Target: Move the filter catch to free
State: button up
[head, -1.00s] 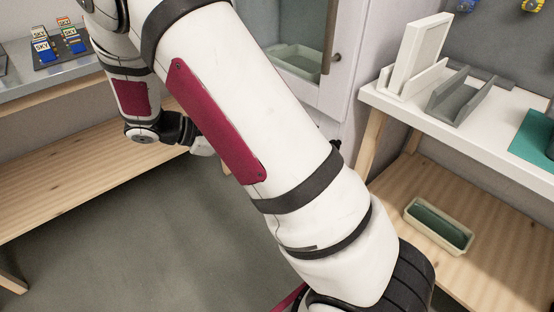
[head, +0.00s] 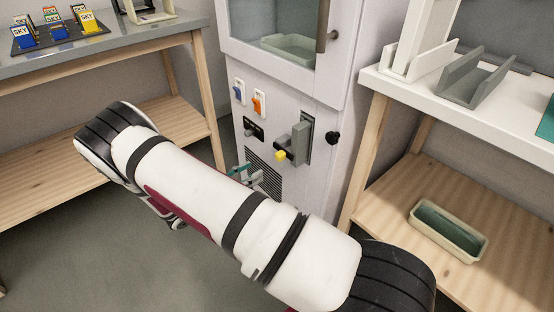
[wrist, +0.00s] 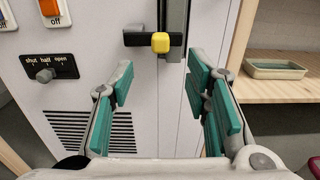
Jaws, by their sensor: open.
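A dark lever with a yellow knob (head: 281,155) sits on a grey upright mount (head: 301,141) on the white cabinet's front. In the wrist view the yellow knob (wrist: 160,42) is at the top centre, with a dark bar running left from it. I see no "free" label, and cannot tell for sure that this lever is the filter catch. My gripper (wrist: 163,92) is open and empty, its teal-padded fingers apart, below the knob in that picture and not touching it. In the head view my gripper (head: 241,171) is partly hidden behind my arm, left of and below the knob.
A slider marked shut, half, open (wrist: 45,73) is left of the lever, under blue (head: 239,91) and orange (head: 259,104) switches. A black round knob (head: 333,138) is on the right. A wooden shelf with a tray (head: 448,231) stands beside the cabinet.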

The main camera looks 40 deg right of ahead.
aim_at(276, 157)
jog(key=d+b, duration=0.2)
jog(key=d, duration=0.9)
jog(key=shift+w, duration=0.15)
grip_shut()
